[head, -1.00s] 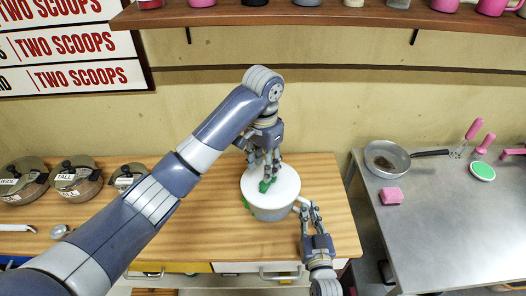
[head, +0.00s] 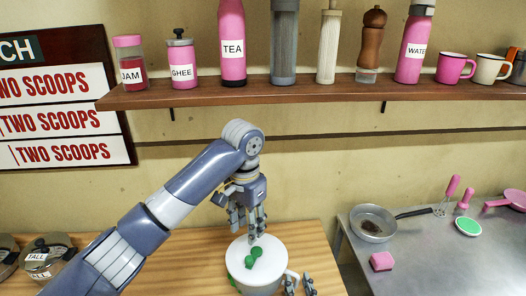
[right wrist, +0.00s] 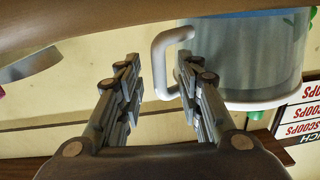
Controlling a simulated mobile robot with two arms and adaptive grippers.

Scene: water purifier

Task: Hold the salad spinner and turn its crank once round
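The salad spinner (head: 238,274) stands on the wooden counter, its lower part cut off by the head view's bottom edge. It has a white lid (head: 271,248) and a green crank (head: 252,259) on top. My left gripper (head: 248,232) points down just above the crank, fingers apart, holding nothing visible. My right gripper (head: 300,287) is at the handle on the spinner's right side. In the right wrist view, the pale handle (right wrist: 160,50) reaches between the open fingers of this gripper (right wrist: 157,90), close to the right-hand finger. Contact cannot be told.
Labelled pots (head: 60,262) stand at the left of the wooden counter (head: 185,262). Right of a gap, a metal table (head: 430,262) holds a pan (head: 372,224) and a pink sponge (head: 381,261). A shelf (head: 300,91) with bottles and mugs runs above.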

